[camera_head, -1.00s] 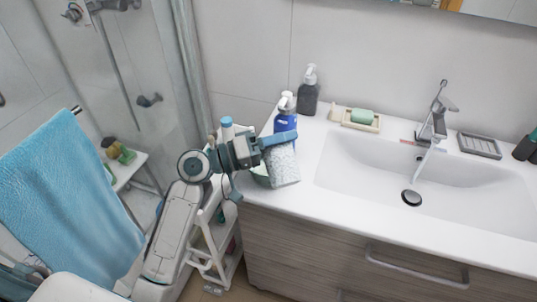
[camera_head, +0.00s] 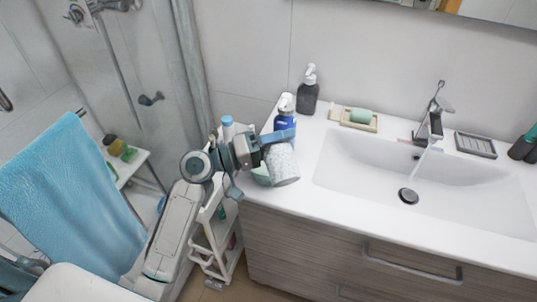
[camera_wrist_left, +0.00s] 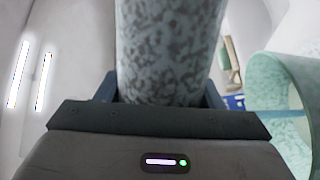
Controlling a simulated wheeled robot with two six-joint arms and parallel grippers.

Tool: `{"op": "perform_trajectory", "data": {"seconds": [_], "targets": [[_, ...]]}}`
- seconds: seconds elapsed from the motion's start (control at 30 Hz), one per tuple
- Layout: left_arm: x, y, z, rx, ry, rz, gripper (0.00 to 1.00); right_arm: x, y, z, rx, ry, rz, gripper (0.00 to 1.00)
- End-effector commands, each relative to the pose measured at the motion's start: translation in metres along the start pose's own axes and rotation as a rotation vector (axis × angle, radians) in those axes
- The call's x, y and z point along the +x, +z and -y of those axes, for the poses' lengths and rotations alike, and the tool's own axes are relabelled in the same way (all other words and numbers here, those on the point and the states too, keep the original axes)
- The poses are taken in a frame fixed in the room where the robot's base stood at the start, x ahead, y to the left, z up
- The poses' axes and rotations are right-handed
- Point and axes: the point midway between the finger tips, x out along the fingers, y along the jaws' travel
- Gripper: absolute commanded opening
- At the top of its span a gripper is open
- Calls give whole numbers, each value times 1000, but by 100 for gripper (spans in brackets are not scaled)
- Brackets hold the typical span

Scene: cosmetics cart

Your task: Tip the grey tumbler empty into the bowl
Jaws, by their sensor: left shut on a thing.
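The speckled grey tumbler (camera_head: 283,165) is in my left gripper (camera_head: 279,137), above the left end of the white counter. It is tilted in the head view. In the left wrist view the tumbler (camera_wrist_left: 168,50) fills the upper middle, between the fingers. In the left wrist view the bowl (camera_wrist_left: 283,105) shows at the right, apart from the tumbler. The inside of the tumbler is hidden. My right gripper does not show.
A blue bottle (camera_head: 284,120) stands close behind the tumbler, and a dark soap dispenser (camera_head: 308,95) behind that. A soap dish (camera_head: 359,120) with green soap is further right. The sink (camera_head: 430,185) has a running tap (camera_head: 433,125). A white cart (camera_head: 222,235) stands left of the cabinet.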

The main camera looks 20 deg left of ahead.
Motion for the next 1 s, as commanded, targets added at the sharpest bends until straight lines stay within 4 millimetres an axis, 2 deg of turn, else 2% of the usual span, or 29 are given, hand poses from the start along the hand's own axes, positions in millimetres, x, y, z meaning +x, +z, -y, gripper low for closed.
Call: {"op": "perform_trajectory", "data": {"seconds": [0.6,1.0], "targets": [[0,-3,-2,-74,1,-10,27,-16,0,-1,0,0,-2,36],[0,-9,1,-121,0,-16,26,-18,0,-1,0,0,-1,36]]}}
